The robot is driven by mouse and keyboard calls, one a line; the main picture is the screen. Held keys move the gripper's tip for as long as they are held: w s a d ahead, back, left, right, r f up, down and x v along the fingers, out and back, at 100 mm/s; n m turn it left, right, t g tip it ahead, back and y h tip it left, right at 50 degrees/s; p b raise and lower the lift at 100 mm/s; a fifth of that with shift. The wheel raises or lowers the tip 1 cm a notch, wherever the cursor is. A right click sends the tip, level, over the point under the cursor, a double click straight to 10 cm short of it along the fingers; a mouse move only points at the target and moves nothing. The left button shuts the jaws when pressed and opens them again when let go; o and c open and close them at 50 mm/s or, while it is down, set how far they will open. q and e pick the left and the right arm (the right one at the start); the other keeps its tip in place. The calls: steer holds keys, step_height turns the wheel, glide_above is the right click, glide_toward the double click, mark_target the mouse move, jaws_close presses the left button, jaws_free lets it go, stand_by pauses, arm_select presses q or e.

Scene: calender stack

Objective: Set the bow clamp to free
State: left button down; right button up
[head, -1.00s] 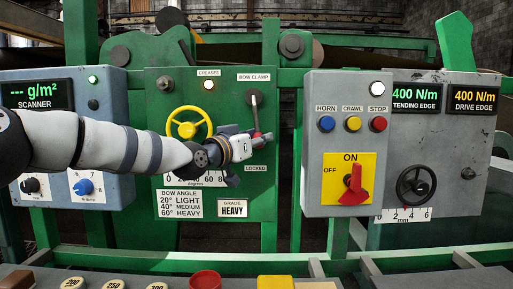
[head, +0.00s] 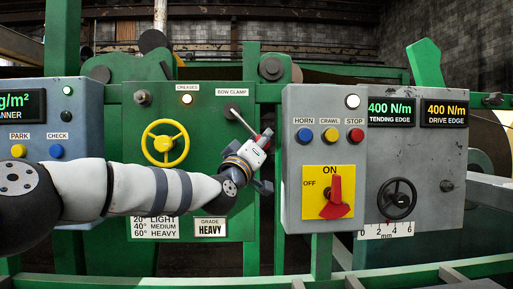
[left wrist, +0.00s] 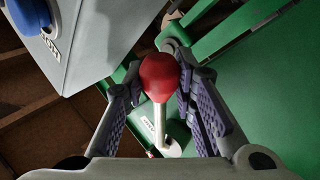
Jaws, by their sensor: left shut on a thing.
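The bow clamp lever (head: 243,122) sits on the green panel under the BOW CLAMP label (head: 231,92). Its metal shaft slants down and to the right from its pivot. My left gripper (head: 265,137) is shut on the lever's red knob end, near the panel's right edge. In the left wrist view, the red knob (left wrist: 159,77) is between the two fingers, with the shaft running down toward a pale plate. The LOCKED label is not visible now, and I see no free label. My right gripper is not in view.
A grey box with HORN, CRAWL and STOP buttons (head: 330,135) and a red ON/OFF switch (head: 336,198) stands close to the right of my gripper. A yellow handwheel (head: 165,143) is on the green panel above my left arm. A black handwheel (head: 397,199) is farther right.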

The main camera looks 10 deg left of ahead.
arm_select(q)
steer(key=shift+d+r+n, duration=0.1)
steer(key=shift+r+n, duration=0.1)
steer(key=shift+n, duration=0.1)
steer(key=c, duration=1.6)
jaws_free()
steer(key=shift+w+d, duration=0.1)
steer(key=v, duration=1.2)
steer(key=shift+d+f, duration=0.15)
